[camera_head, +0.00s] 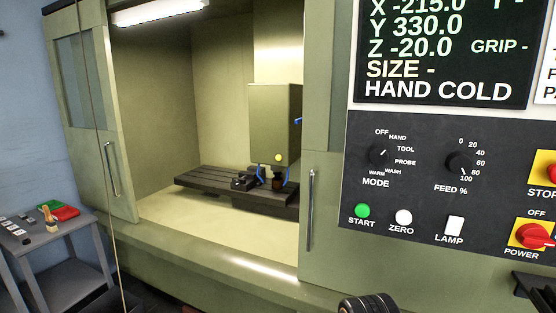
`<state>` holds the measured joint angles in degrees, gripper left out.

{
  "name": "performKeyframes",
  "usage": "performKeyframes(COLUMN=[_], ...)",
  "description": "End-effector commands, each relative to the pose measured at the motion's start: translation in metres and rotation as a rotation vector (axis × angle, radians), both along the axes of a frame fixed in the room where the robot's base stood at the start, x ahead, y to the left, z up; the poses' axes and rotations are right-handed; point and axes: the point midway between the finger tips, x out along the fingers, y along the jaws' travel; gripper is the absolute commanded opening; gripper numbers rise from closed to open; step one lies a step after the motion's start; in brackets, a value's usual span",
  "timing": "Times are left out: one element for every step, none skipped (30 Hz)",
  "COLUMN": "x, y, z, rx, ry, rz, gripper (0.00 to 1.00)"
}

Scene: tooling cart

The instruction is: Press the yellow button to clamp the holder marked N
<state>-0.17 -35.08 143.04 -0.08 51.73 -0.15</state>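A small round yellow button (278,157) is on the lower front of the green spindle head (272,115) inside the machine. A dark holder-like piece (278,182) is just under the head, above the dark slotted table (215,182). No letter N can be read on it, and I cannot tell whether it is clamped. My gripper's fingers do not show. A dark ribbed part at the bottom edge may belong to my arm.
The left door (92,120) stands open with an upright handle. The control panel (430,180) fills the right side; its screen reads "HAND COLD". A grey cart (68,236) at lower left carries red and green pieces and a brush. The pale machine floor (200,228) is clear.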

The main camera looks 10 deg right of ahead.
Motion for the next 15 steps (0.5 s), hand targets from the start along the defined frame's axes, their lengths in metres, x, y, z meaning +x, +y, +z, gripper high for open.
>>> performKeyframes(x=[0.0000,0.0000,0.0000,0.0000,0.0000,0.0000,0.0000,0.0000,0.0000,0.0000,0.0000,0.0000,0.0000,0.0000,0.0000], y=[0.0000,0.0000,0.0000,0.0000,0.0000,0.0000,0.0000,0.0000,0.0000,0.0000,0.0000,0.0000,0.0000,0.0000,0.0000], z=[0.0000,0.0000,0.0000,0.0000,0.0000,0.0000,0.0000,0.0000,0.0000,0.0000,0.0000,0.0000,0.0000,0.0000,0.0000], rx=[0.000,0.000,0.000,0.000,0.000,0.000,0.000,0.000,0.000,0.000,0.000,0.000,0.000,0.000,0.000], ry=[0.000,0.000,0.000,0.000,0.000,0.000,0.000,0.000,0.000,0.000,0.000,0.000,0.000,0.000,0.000], rz=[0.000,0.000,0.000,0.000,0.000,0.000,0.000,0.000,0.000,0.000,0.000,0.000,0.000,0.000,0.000], gripper=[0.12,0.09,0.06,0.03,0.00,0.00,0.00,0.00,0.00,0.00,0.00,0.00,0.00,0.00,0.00])
